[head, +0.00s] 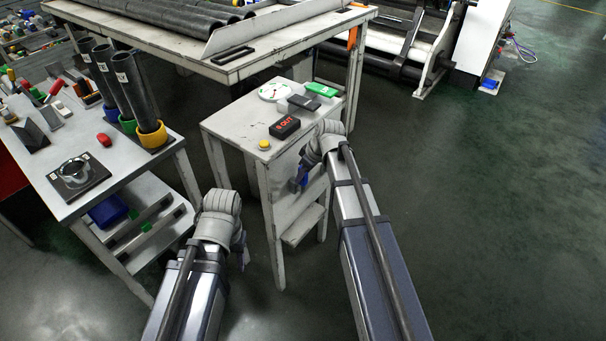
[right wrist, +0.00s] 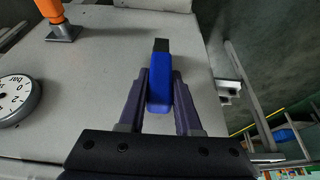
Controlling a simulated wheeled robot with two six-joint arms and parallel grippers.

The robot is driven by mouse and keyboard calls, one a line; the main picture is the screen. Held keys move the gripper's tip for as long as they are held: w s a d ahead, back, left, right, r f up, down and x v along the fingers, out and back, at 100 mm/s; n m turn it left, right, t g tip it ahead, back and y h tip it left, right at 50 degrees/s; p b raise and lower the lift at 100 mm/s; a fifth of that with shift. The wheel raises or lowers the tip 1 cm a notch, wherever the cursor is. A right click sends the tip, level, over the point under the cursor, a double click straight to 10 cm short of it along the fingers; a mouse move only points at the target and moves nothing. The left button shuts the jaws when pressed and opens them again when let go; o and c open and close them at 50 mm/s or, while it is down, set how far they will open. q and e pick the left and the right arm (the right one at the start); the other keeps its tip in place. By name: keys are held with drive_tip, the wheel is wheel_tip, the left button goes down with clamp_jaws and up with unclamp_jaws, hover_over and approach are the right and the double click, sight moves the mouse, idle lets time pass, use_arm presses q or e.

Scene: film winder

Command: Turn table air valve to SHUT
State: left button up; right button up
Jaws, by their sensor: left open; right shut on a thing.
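The valve appears as a blue lever (right wrist: 160,85) with a dark tip in the right wrist view, in front of a pale grey panel (right wrist: 100,60). My right gripper (right wrist: 160,105) is shut on the blue lever, with one finger on each side. In the head view my right gripper (head: 301,180) is at the near right side of the small grey table (head: 237,118), with a bit of blue showing there. No SHUT marking can be read. My left gripper (head: 240,255) is open, low and left of that table, apart from it and largely hidden by its own wrist.
A round pressure gauge (right wrist: 17,98) and an orange handle (right wrist: 50,12) are on the panel beside the lever. The small table bears a black box with red lettering (head: 285,127) and a yellow button (head: 264,145). A workbench (head: 60,195) stands left; floor at right is clear.

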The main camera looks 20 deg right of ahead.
clamp_jaws()
